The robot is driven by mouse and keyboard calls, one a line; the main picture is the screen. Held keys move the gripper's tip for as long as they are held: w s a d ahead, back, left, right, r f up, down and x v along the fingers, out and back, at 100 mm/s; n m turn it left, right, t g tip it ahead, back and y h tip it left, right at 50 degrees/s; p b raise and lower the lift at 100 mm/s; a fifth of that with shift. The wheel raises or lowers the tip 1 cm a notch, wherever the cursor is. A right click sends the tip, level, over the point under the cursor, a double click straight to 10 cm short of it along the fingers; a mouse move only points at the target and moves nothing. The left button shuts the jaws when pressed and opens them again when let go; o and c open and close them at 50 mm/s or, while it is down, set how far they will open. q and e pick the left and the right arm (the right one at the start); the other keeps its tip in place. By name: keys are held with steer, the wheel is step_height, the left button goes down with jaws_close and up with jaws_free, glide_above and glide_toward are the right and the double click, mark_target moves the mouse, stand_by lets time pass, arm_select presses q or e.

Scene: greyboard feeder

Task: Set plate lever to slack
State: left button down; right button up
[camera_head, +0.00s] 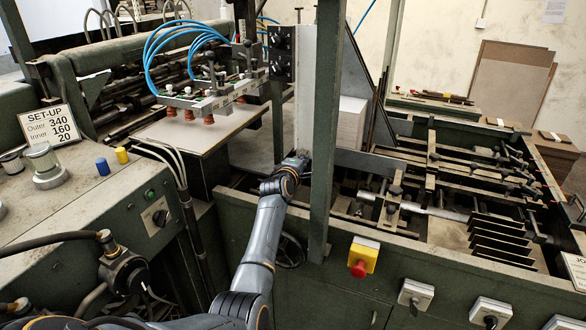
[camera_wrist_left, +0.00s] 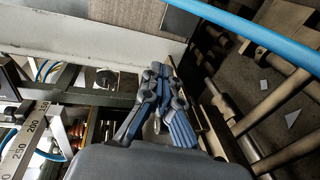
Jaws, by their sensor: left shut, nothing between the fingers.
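My left arm reaches from the bottom of the head view over the green machine wall. My left gripper (camera_head: 301,156) is at its end, just left of the green upright post, and shows small there. In the left wrist view my left gripper (camera_wrist_left: 163,78) has its blue-grey fingers shut with nothing held. The fingertips are close to a pale flat beam; I cannot tell whether they touch it. I cannot make out the plate lever for sure in either view; the gripper or the post may hide it. My right gripper is not in view.
The green upright post (camera_head: 326,130) stands right beside my left gripper. Blue hoses (camera_head: 165,45) and a suction-cup bar (camera_head: 200,100) are to its left. A red stop button (camera_head: 359,268) is on the front wall. In the wrist view a blue hose (camera_wrist_left: 250,32) crosses above.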

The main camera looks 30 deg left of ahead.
arm_select(q)
steer(key=shift+w+a+b, duration=0.3)
steer(key=shift+w+a, duration=0.35)
steer(key=shift+w, duration=0.3)
steer(key=shift+a, duration=0.1)
stand_by(0.4)
steer(key=v, duration=0.7)
steer(key=shift+s, duration=0.2)
stand_by(0.6)
